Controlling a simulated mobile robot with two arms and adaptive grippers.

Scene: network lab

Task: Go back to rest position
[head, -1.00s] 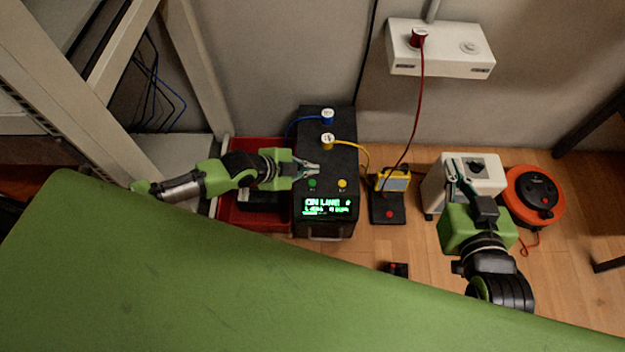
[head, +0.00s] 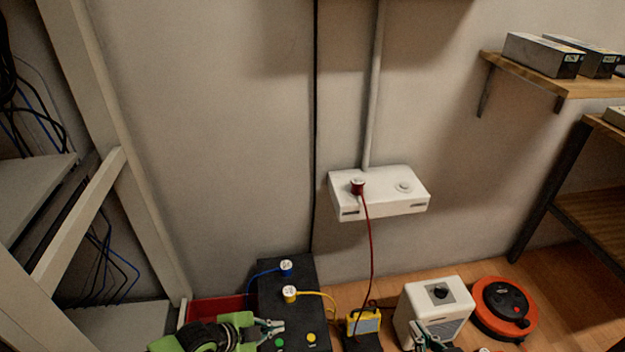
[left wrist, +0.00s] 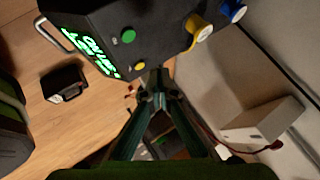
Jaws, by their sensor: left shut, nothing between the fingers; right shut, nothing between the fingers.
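My left gripper (head: 271,327) is at the bottom of the head view, shut and empty, over the top of the black power unit (head: 285,275), near its green button (head: 279,342). In the left wrist view its fingers (left wrist: 158,80) meet at the tips, with nothing between them. My right gripper (head: 432,336) shows only in part at the bottom edge, shut and empty, in front of the white box (head: 433,310). The rest of the right arm is out of frame.
Blue (head: 286,268) and yellow (head: 290,293) plugs sit on the power unit. A red plug (head: 357,186) with a hanging cable is in the white wall socket box (head: 380,205). An orange cable reel (head: 492,320), a red bin (head: 215,306) and a rack frame (head: 120,160) stand nearby.

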